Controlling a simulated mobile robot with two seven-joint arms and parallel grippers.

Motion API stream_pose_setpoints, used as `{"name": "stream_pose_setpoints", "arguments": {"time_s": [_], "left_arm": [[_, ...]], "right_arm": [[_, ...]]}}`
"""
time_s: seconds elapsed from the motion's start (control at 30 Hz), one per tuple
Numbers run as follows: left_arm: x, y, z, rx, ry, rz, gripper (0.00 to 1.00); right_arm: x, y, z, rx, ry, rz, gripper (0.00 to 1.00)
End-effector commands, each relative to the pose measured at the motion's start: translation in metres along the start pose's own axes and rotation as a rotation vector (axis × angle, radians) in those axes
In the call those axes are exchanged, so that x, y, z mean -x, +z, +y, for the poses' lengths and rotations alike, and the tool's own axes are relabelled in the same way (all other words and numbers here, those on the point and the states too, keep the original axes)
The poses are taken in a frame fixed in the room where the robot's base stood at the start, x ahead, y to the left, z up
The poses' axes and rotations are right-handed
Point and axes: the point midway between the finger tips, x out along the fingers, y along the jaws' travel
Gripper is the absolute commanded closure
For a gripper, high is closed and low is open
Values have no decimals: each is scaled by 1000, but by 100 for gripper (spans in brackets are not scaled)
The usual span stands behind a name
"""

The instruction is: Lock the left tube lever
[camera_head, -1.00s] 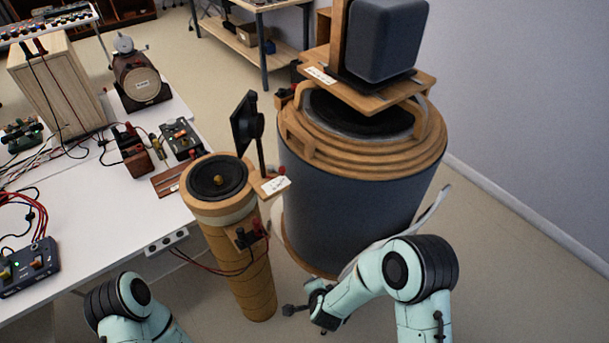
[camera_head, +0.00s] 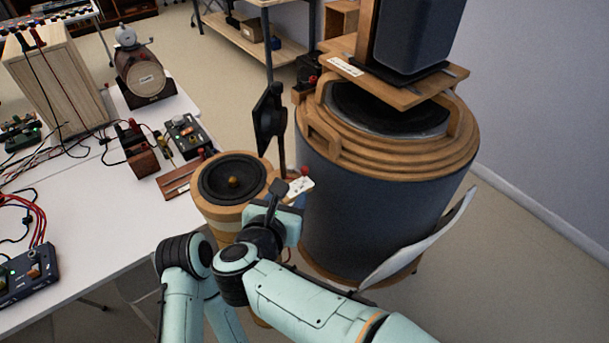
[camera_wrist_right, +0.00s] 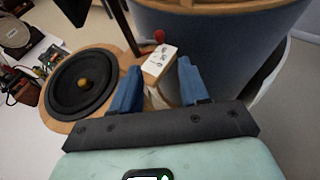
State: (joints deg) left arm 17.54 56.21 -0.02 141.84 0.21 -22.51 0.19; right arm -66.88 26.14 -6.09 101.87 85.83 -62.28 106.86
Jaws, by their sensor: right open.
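The left tube (camera_head: 215,213) is a wooden cylinder with a black speaker cone and brass centre knob on top. A black plate on an upright stem (camera_head: 268,120) rises at its right rear. A white-labelled block (camera_head: 300,186) with a red knob (camera_head: 305,171) sits at its right side; I cannot tell which part is the lever. My right gripper (camera_head: 280,190) is at the tube's right rim. In the wrist view its blue fingers (camera_wrist_right: 160,88) are apart, with the labelled block (camera_wrist_right: 158,62) beyond and between them. My left gripper is out of view.
A large dark drum (camera_head: 370,215) with wooden rings stands close right, carrying a boxed speaker (camera_head: 415,40). The white table (camera_head: 90,230) with wired devices lies left. Open floor (camera_head: 520,280) shows at the right.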

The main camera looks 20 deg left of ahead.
Motion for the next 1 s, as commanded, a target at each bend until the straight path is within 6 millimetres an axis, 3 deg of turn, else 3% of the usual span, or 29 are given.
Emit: {"name": "stream_pose_setpoints", "arguments": {"time_s": [0.3, 0.5, 0.93, 1.0], "left_arm": [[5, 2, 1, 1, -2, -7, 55], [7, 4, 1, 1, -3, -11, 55], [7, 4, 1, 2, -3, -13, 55], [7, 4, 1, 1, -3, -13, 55]], "right_arm": [[-70, 0, 0, 4, -4, 0, 55], [-96, 0, 0, 3, -2, 0, 55], [-106, 0, 0, 4, 0, 0, 55], [-106, 0, 0, 4, 0, 0, 78]]}}
